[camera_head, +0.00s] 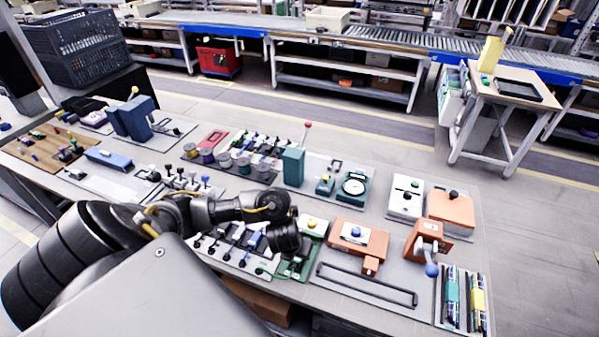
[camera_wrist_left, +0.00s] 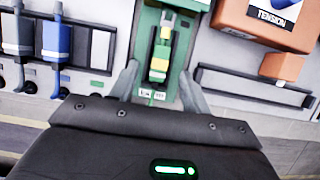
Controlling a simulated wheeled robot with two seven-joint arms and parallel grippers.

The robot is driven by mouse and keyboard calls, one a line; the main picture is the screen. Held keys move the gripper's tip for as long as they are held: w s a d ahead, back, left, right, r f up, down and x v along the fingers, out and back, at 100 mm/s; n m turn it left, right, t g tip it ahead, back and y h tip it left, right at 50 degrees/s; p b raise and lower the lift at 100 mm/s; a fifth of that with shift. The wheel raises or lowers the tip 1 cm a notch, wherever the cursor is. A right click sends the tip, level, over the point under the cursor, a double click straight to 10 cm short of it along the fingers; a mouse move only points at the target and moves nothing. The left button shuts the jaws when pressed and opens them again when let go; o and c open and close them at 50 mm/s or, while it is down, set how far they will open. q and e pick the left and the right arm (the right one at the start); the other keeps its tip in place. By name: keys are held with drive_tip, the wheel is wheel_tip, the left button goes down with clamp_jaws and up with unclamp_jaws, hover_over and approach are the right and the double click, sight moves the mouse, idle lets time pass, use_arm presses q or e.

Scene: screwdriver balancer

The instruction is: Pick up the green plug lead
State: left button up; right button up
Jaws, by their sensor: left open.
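In the left wrist view a green piece with yellow and cream parts (camera_wrist_left: 161,53) sits upright on a green base (camera_wrist_left: 148,93) with a small label at its near end. I cannot tell for sure whether this piece is the green plug lead. My left gripper (camera_wrist_left: 160,88) is open, its two fingers on either side of the green base, with nothing held. Whether the fingers touch it is unclear. In the head view my dark left wrist (camera_head: 284,236) hangs over the green base (camera_head: 301,268) and hides part of it. My right gripper is not in view.
A blue plug (camera_wrist_left: 56,42) and a grey one stand left of the green base. An orange tension box (camera_wrist_left: 262,22) is close on the right, with a black bar handle (camera_head: 365,285) in front.

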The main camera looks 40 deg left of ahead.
use_arm(q)
drive_tip(key=x, duration=0.1)
drive_tip(key=b+x, duration=0.1)
drive_tip(key=x, duration=0.1)
drive_tip(key=b+x, duration=0.1)
drive_tip(key=shift+s+d+f, duration=0.1)
drive_tip(key=shift+s+f, duration=0.1)
drive_tip(key=shift+f, duration=0.05)
drive_tip(key=shift+w+f+b, duration=0.25)
drive_tip(key=shift+f+b, duration=0.1)
drive_tip(key=shift+r, duration=0.1)
drive_tip(key=shift+c, duration=0.5)
drive_tip(key=c, duration=0.9)
